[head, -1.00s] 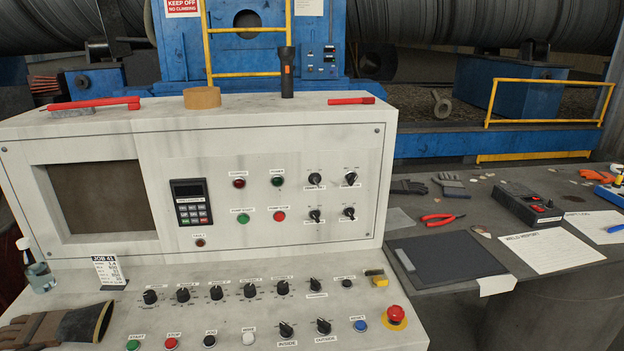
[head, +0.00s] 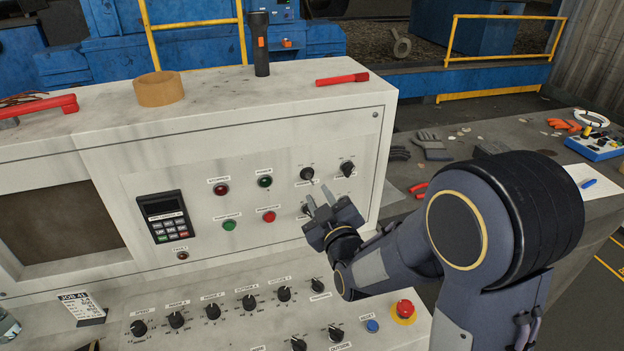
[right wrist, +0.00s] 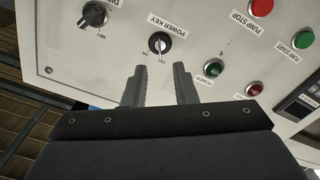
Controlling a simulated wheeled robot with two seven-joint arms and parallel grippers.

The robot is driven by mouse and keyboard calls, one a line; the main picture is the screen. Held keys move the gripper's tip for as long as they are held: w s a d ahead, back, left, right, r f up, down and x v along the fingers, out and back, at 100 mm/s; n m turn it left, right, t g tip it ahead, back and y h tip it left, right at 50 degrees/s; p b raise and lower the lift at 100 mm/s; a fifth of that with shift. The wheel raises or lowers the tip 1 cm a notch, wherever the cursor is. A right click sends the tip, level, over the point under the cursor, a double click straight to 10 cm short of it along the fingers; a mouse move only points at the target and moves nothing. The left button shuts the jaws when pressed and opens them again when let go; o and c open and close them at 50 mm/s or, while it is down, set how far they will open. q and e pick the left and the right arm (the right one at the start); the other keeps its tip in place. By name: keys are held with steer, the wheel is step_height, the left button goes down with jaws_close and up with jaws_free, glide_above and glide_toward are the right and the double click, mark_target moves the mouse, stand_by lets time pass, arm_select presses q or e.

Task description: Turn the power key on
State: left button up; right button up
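In the head view the power key (head: 307,173) is the left knob of the upper pair at the panel's right. My right gripper (head: 318,196) is in front of the panel, just below the key. In the right wrist view the right gripper (right wrist: 160,69) is open and empty, its fingers pointing at the key with a gap left. It hides part of the lower knobs. My left gripper is not in view.
Beside the key are another dial (head: 347,168), a green POWER lamp (head: 264,181) and the red pump stop button (head: 269,217). A row of knobs lies on the sloped desk, with a red emergency button (head: 404,308). A flashlight (head: 261,45) and a tape roll (head: 159,89) stand on top.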

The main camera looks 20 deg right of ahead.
mark_target(312, 183)
steer(key=w+p, duration=0.1)
steer(key=w, duration=0.5)
steer(key=shift+w+a, duration=0.1)
steer(key=shift+c, duration=0.3)
jaws_close()
